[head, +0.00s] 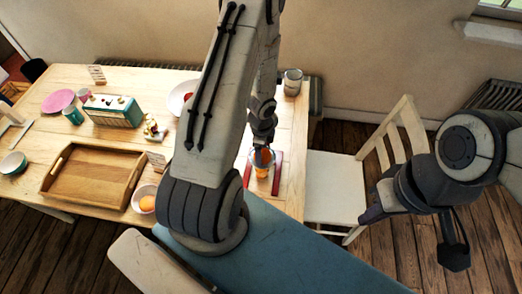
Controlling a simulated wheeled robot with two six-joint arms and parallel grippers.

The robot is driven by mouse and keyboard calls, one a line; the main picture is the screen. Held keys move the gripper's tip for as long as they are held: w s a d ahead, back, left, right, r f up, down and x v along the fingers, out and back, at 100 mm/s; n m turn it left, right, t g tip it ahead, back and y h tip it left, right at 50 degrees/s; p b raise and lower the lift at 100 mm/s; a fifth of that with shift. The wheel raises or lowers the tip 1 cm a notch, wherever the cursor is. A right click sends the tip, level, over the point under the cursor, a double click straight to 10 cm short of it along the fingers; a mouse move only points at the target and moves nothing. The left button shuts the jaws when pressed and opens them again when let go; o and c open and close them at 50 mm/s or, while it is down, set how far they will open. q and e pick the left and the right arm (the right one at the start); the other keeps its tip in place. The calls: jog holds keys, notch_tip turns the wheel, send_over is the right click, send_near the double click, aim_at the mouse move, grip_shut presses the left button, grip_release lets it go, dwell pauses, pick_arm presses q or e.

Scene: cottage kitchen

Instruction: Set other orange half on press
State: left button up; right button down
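The press (251,169) stands near the table's right end, with red material on both sides of it. An orange piece (264,157) shows at its top, and more orange shows just below. My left gripper (262,144) points down right above this piece; its fingers are too small and dark to tell whether they grip it. A white bowl (137,196) stands in front of the tray's right corner, with a round orange thing (147,203) in it. My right gripper (455,256) hangs over the floor at the right, away from the table; its finger gap cannot be made out.
A wooden tray (92,180) lies on the table (290,118). Behind it stand a teal radio (113,111), a pink plate (58,101) and mugs. A tin (292,82) stands at the far right corner. A white chair (335,185) is by the table's right end. My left arm hides the table's middle.

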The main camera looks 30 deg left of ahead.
pick_arm(q)
jog(key=o, duration=0.6)
jog(key=shift+c, duration=0.2)
notch_tip(320, 180, up, 11)
jog(key=p, duration=1.1)
